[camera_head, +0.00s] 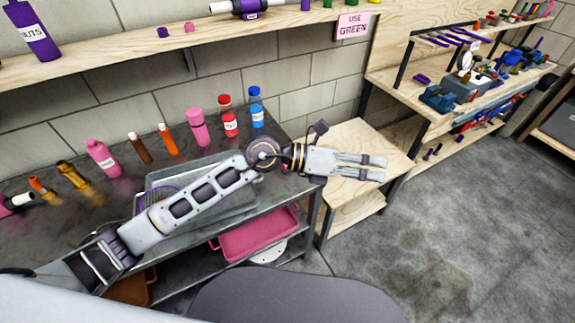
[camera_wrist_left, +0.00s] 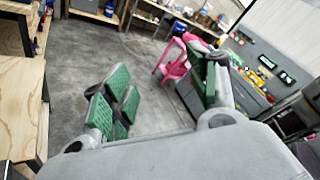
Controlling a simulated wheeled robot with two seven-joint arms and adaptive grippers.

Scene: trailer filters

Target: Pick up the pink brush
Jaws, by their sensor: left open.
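I cannot make out a pink brush in either view. My left gripper (camera_head: 378,168) is open and empty, held out to the right past the end of the metal bench, over the wooden side table. In the left wrist view, its green-padded fingers (camera_wrist_left: 163,92) are spread apart with open floor between and beyond them. My right gripper is not in view.
The metal bench (camera_head: 262,212) holds a row of bottles, including a pink one (camera_head: 198,128), and a grey tray under my arm. A pink bin (camera_head: 258,236) is on its lower shelf. The wooden side table (camera_head: 350,190) looks bare. A pink stool (camera_wrist_left: 172,65) stands beyond the gripper.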

